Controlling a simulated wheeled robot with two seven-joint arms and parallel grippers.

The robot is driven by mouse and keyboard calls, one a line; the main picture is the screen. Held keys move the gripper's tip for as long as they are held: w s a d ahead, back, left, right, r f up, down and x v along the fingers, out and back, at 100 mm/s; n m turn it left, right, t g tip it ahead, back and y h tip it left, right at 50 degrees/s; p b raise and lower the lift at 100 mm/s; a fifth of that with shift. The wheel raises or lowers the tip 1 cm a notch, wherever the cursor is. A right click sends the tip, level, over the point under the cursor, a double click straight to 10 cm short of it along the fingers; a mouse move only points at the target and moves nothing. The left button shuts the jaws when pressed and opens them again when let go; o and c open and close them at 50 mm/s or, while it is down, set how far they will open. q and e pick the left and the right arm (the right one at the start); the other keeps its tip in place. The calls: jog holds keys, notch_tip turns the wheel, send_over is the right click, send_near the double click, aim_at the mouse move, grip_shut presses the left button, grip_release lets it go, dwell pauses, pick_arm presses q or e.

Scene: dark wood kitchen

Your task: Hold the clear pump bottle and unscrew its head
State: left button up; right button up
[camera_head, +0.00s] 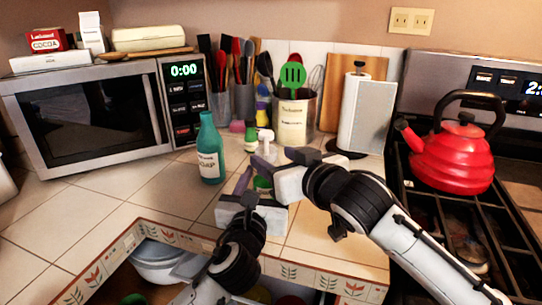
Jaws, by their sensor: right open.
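The clear pump bottle shows mainly by its white pump head (265,137), which stands up at the middle of the counter. Its body is mostly hidden behind my grippers; a patch of green shows low between them. My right gripper (264,163) comes in from the right, open, with its fingers beside the bottle just below the pump head. My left gripper (247,184) comes up from below, its fingers at the bottle's lower part. Whether they touch or close on the bottle is hidden.
A teal soap bottle (210,152) stands close on the left, and a small green bottle (251,138) is behind. A utensil crock (292,122) and a paper towel roll (361,120) stand at the back. The stove with a red kettle (455,158) is right. Tiles at left are clear.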

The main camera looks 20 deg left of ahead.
jog(key=shift+s+d+r, duration=0.1)
jog(key=shift+s+d, duration=0.25)
jog(key=shift+s, duration=0.1)
jog(key=shift+s+r, duration=0.1)
jog(key=shift+s, duration=0.1)
jog(key=shift+d, duration=0.25)
jog(key=shift+x, duration=3.4)
jog(key=c, duration=1.1)
jog(key=o, duration=1.1)
